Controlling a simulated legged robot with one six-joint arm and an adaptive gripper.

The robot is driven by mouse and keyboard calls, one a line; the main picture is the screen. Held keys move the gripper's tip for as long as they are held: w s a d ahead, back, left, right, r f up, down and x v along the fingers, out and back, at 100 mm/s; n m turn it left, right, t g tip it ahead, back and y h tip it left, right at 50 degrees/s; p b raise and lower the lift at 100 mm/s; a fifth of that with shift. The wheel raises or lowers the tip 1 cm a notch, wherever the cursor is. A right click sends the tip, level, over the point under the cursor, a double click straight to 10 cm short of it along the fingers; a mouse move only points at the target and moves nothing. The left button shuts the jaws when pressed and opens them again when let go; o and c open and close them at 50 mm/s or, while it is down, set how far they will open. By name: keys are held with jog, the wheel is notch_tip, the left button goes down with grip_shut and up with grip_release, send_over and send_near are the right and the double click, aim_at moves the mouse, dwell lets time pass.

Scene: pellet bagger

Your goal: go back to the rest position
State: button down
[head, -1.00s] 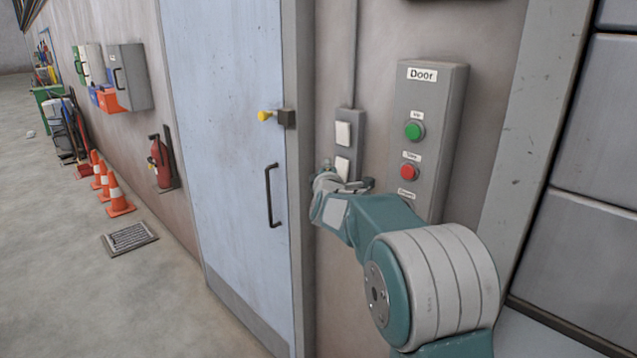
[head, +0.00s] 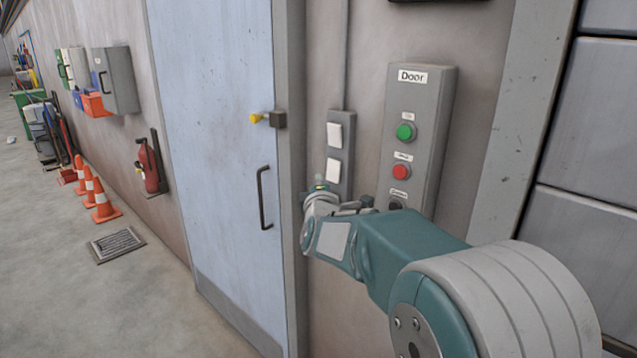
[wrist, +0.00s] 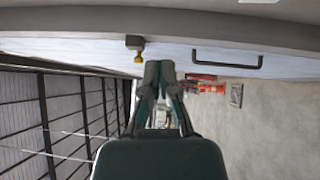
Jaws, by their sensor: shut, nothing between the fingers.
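My gripper (wrist: 159,68) shows in the wrist view with its two fingers together, shut and empty. In the head view my teal and grey arm reaches in from the lower right. Its wrist end is in front of the wall below the light switches (head: 334,150), left of the lower part of the door control box (head: 421,110). The fingers cannot be made out there. The box carries a green button (head: 404,132), a red button (head: 401,172) and a dark lower control (head: 396,204), partly hidden by my arm.
A pale blue door (head: 215,130) with a dark handle (head: 264,197) and a yellow knob (head: 256,118) is left of my arm. A fire extinguisher (head: 149,165), orange cones (head: 103,200) and a floor grate (head: 115,244) lie farther left. The floor nearer me is clear.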

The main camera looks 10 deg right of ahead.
jog(key=s+f+m+g+y, duration=0.1)
jog(key=s+f+m+g, duration=0.2)
jog(key=s, duration=1)
jog(key=s+f+m+g+y, duration=0.1)
jog(key=s+f+m+g, duration=0.3)
jog(key=s+m, duration=0.4)
jog(key=s+f+m+g+y, duration=0.1)
jog(key=s+f+m+g, duration=0.3)
jog(key=s, duration=1.4)
jog(key=shift+s+a+f+m+g+y, duration=0.2)
jog(key=shift+m+g+y, duration=0.1)
jog(key=shift+m+g, duration=0.65)
